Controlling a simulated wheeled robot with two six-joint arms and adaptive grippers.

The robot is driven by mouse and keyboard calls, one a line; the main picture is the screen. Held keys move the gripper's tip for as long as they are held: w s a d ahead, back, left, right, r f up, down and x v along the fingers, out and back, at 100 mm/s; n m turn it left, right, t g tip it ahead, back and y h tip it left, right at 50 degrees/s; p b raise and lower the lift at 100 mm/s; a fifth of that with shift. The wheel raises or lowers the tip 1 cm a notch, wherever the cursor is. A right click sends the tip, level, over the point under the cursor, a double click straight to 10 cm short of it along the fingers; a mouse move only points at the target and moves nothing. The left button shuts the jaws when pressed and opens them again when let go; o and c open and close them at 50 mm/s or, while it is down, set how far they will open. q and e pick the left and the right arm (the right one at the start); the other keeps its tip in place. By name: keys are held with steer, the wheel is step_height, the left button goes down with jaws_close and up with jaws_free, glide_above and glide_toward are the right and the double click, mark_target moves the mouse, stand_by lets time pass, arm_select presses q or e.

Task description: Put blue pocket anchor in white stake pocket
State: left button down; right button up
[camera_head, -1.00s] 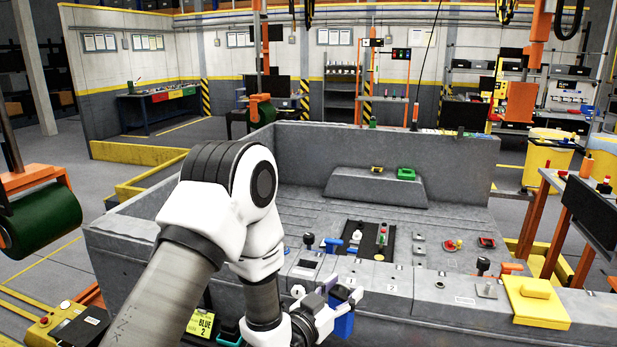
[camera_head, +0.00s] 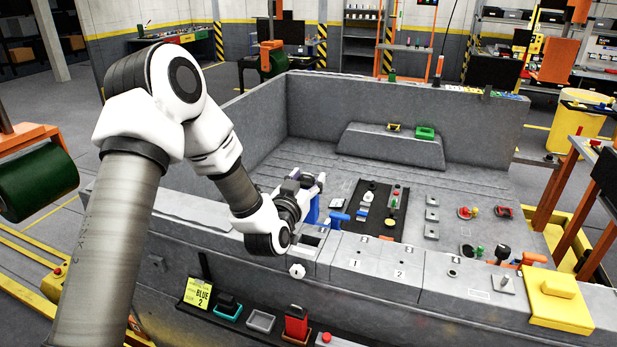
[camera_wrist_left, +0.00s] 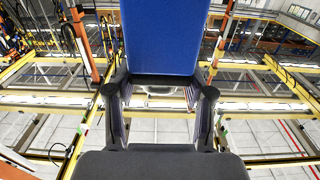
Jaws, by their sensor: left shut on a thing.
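My left gripper (camera_head: 318,182) is shut on the blue pocket anchor (camera_head: 312,212), which hangs below the fingers near the top of the grey bed's front wall. In the left wrist view the anchor is a flat blue block (camera_wrist_left: 160,38) at the fingertips (camera_wrist_left: 160,88). A square dark opening with a pale rim (camera_head: 312,231) lies in the wall top just below the anchor. I cannot tell whether this is the white stake pocket. The anchor appears above it, apart from it. My right gripper is not in view.
A blue-handled part (camera_head: 340,218) lies close to the right of the anchor. A black tray (camera_head: 387,222) holds small parts. A white knob (camera_head: 297,271) juts from the front wall. A yellow block (camera_head: 558,298) sits on the wall at right. The bed floor behind is mostly clear.

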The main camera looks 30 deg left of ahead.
arm_select(q)
steer(key=shift+s+f, duration=0.1)
steer(key=shift+s, duration=0.05)
steer(key=f+b, duration=0.1)
steer(key=f, duration=0.1)
steer(key=w+f+b, duration=0.1)
steer(key=f+b, duration=0.2)
steer(key=shift+w+f+b, duration=0.3)
steer(key=shift+w+f, duration=0.05)
steer(key=shift+f, duration=0.05)
steer(key=shift+s+f+b, duration=0.2)
steer(key=shift+f+b, duration=0.05)
steer(key=shift+b, duration=0.05)
steer(key=shift+w+f, duration=0.1)
steer(key=shift+w, duration=0.2)
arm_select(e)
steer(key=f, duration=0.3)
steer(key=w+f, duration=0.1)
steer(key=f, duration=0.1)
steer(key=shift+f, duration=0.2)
arm_select(q)
steer(key=shift+s, duration=0.15)
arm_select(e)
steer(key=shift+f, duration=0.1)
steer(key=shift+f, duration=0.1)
